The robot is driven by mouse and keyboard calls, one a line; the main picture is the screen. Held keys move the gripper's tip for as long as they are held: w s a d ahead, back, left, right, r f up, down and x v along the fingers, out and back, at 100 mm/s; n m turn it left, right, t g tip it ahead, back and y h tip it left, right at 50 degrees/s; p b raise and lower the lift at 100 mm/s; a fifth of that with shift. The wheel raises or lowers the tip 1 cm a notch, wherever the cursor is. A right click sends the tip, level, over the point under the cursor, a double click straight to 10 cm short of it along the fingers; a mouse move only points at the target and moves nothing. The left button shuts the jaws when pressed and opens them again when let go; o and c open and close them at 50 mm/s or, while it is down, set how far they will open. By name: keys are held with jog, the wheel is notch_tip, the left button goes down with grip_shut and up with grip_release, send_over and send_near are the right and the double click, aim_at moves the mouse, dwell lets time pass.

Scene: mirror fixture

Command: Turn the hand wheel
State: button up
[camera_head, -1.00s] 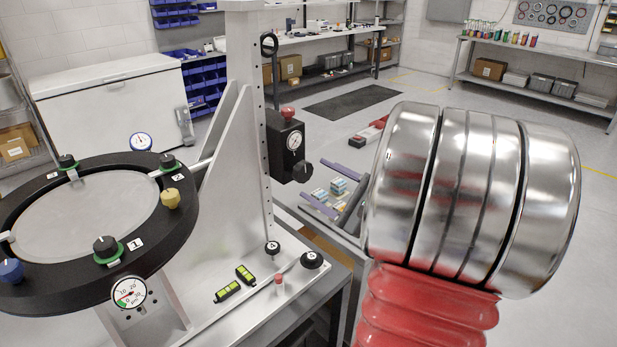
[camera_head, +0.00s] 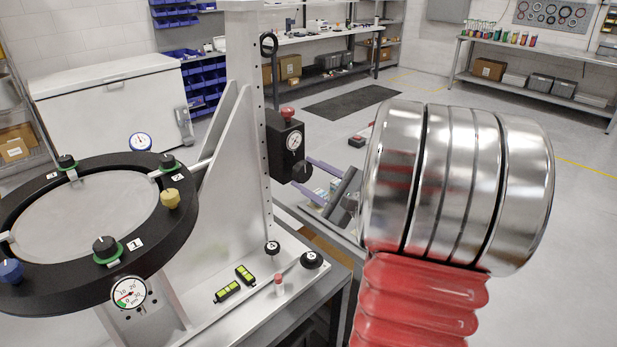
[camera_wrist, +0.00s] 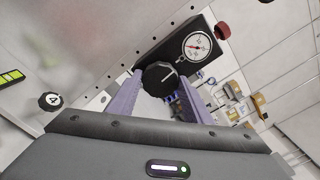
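The hand wheel appears to be the black round knob (camera_head: 301,171) on the lower front of a black box (camera_head: 283,138) with a dial gauge (camera_head: 294,141), fixed to the grey upright. In the wrist view the black knob (camera_wrist: 160,79) has a white line on its face and sits between the tips of two purple fingers. My gripper (camera_wrist: 161,84) is open, one finger on each side of the knob. I cannot tell whether either finger touches it. In the head view my gripper (camera_head: 303,173) reaches the knob from the right, its fingers partly hidden by my arm.
A black ring (camera_head: 112,266) with several clamps and knobs stands at left. The grey upright (camera_head: 247,110) rises behind the box. Round knobs (camera_head: 311,260) and a red-topped pin (camera_head: 279,279) stand on the base plate. A red cap (camera_head: 287,112) tops the box.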

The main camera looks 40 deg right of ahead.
jog(key=c, duration=0.5)
jog(key=shift+c, duration=0.2)
jog(key=shift+a+m, duration=0.1)
jog(key=shift+m, duration=0.5)
jog(key=o, duration=1.1)
jog(key=shift+c, duration=0.2)
jog(key=shift+s, duration=0.15)
jog(key=s, duration=1.3)
jog(key=shift+s+d, duration=0.25)
